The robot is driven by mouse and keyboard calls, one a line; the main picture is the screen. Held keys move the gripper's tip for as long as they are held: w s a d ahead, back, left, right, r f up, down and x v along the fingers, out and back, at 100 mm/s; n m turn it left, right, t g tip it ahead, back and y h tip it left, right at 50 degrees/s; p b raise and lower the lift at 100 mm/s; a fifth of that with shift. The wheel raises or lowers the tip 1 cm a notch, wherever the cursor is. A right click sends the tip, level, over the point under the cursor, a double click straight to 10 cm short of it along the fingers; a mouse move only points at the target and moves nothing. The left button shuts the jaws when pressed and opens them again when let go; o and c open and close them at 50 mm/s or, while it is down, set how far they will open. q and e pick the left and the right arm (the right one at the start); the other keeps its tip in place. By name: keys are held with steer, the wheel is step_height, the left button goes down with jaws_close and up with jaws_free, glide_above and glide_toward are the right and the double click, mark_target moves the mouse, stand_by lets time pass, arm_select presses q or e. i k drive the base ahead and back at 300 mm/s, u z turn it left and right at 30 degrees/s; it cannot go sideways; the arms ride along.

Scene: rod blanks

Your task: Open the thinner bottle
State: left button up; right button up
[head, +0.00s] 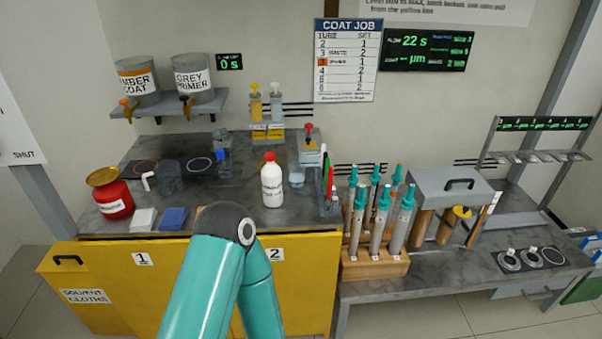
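The thinner bottle (272,187) is white with a red cap (269,157). It stands upright on the dark bench top above the yellow cabinet, near the front edge. The cap sits on the bottle. The label is too small to read surely. A teal arm of mine rises from the bottom of the head view, and its dark joint is in front of the bench edge, left of the bottle. Neither of my grippers shows in this view, and nothing is seen touching the bottle.
A red can (112,195), a white block (143,219) and a blue block (174,218) lie left of my arm. A small clear beaker (296,176) stands right of the bottle. A wooden rack (375,263) of teal-topped tubes is further right.

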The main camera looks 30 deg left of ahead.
mark_target(271, 173)
steer(key=u, duration=0.1)
steer(key=i, duration=0.8)
steer(key=u, duration=0.6)
